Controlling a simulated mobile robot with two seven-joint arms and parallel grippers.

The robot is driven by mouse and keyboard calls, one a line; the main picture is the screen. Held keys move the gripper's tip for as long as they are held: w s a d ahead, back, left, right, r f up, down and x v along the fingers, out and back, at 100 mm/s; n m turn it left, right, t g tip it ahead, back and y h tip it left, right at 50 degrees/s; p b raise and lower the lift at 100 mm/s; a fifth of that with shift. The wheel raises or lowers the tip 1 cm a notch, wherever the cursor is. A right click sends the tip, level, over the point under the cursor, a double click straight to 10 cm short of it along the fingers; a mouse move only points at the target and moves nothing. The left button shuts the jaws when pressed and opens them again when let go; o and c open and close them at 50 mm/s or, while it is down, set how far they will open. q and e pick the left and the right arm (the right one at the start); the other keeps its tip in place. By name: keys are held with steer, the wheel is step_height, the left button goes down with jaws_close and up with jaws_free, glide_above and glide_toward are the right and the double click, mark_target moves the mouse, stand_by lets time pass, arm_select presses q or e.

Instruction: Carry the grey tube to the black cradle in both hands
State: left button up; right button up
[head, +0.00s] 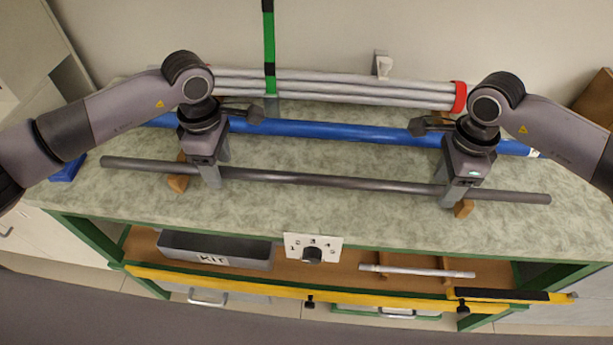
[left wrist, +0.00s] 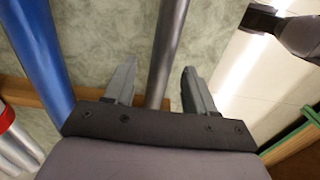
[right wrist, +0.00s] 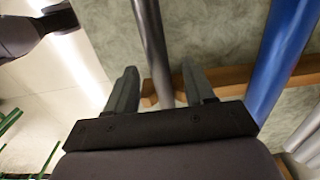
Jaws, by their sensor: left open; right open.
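The long dark grey tube (head: 320,180) lies across the front of the mottled green worktop, over brown wooden blocks (head: 178,183). My left gripper (head: 211,174) is over its left part and my right gripper (head: 453,189) over its right part. Both point down and are open. In the left wrist view the tube (left wrist: 168,50) runs between the fingers, with gaps on both sides. I cannot pick out the black cradle with certainty.
Just behind lies a blue tube (head: 330,129), then a bundle of pale tubes (head: 350,88) with a red end band. A green post (head: 269,45) stands behind. Below the front edge are a grey KIT bin (head: 215,250), a numbered dial plate (head: 312,249) and a yellow rail (head: 390,295) with black parts.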

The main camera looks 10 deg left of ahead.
arm_select(q)
steer(key=shift+f, duration=0.25)
arm_select(e)
steer(key=shift+f, duration=0.25)
arm_select(q)
jaws_close()
arm_select(e)
jaws_close()
arm_select(q)
steer(key=shift+r, duration=0.15)
arm_select(e)
steer(key=shift+r, duration=0.15)
